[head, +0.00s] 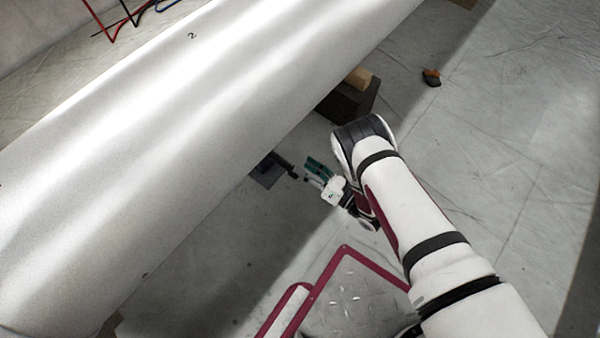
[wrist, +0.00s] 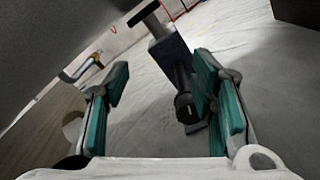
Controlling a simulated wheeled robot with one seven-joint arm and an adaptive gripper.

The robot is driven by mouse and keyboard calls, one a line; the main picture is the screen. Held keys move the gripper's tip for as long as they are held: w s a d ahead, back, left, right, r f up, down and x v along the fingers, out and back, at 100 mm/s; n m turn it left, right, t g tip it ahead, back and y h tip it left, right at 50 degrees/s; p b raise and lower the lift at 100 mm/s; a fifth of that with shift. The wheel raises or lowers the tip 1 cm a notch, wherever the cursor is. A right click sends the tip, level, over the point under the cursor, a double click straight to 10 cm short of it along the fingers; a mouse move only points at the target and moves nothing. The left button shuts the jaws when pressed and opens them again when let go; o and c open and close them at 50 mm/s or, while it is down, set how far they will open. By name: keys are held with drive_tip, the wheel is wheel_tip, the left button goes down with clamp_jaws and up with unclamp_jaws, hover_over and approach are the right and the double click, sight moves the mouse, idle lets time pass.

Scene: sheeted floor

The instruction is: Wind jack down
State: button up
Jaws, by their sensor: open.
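A dark jack (head: 268,172) stands on the floor at the near lower edge of a large silver cylinder (head: 190,110). Its short dark shaft (head: 286,166) points toward my gripper (head: 311,172). In the wrist view the jack (wrist: 170,48) has a T-shaped top close to the cylinder, and the shaft's round end (wrist: 184,104) points at the camera. My gripper (wrist: 162,75) is open, with teal pads on both fingers. The shaft end appears between the fingers, close to the right one; I cannot tell whether they touch. The head view shows a small gap.
A dark block (head: 348,103) with a wooden block (head: 358,77) on it stands by the cylinder, farther back. An orange and dark object (head: 432,77) lies on the sheeted floor. Cables (head: 118,22) are at the upper left. The floor right of my arm is clear.

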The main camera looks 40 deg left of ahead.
drive_tip(key=s+d+f+m, duration=0.1)
drive_tip(key=d+f+m, duration=0.35)
drive_tip(key=m, duration=1.05)
drive_tip(key=s+d+f+m, duration=0.1)
drive_tip(key=d+f+m, duration=0.35)
drive_tip(key=m, duration=1.05)
drive_tip(key=w+a+r, duration=0.1)
drive_tip(key=a, duration=1)
drive_tip(key=shift+w+a+r, duration=0.25)
drive_tip(key=shift+w+a, duration=0.05)
drive_tip(key=shift+c, duration=0.6)
drive_tip(key=c, duration=1)
drive_tip(key=shift+n, duration=0.3)
